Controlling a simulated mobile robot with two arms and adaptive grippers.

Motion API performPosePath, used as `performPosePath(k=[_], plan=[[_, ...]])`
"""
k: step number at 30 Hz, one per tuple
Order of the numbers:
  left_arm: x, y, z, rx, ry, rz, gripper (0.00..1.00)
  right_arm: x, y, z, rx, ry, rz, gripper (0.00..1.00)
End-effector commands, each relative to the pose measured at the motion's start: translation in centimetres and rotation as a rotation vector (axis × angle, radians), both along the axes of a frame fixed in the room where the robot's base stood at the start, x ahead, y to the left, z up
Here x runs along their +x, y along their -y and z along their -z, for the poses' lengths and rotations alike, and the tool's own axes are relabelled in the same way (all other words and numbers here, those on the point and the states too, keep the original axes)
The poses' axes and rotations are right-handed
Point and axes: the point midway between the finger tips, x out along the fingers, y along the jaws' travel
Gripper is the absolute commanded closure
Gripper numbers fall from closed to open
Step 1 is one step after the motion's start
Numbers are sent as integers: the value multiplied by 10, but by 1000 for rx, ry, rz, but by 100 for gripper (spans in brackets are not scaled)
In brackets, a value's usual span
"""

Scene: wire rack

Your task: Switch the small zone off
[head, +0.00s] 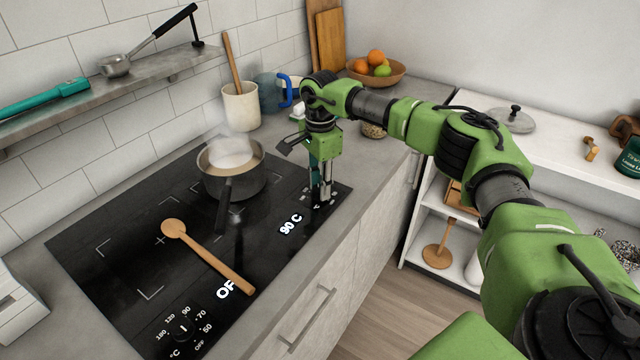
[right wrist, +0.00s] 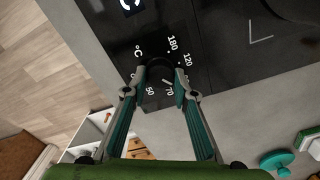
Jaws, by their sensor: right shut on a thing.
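The black cooktop (head: 105,255) has two displays. The one near my right gripper (head: 321,200) reads 90 °C (head: 291,223), and the nearer one begins with "OF" (head: 225,289). My right gripper points down at the cooktop's right end. In the right wrist view its fingertips (right wrist: 160,88) are closed on a round dark control knob (right wrist: 159,71), with a dial reading 50, 70, 120 and 180 around it. Part of the dial is hidden by the fingers. The other dial (head: 183,328) is at the front left, uncovered. My left gripper is not in view.
A steaming pot (head: 231,185) stands on the cooktop, left of my right gripper, its handle towards the front. A wooden spoon (head: 205,256) lies across the cooktop. A utensil crock (head: 240,106), a blue-handled mug (head: 272,90) and a fruit bowl (head: 393,72) stand behind.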

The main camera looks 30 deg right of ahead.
Motion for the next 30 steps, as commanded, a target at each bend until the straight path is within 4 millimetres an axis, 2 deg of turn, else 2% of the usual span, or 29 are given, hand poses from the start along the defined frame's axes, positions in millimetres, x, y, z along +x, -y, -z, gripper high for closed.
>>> performPosePath(k=[30], plan=[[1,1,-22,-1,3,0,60,-2,-2,-2,0,2,935,96]])
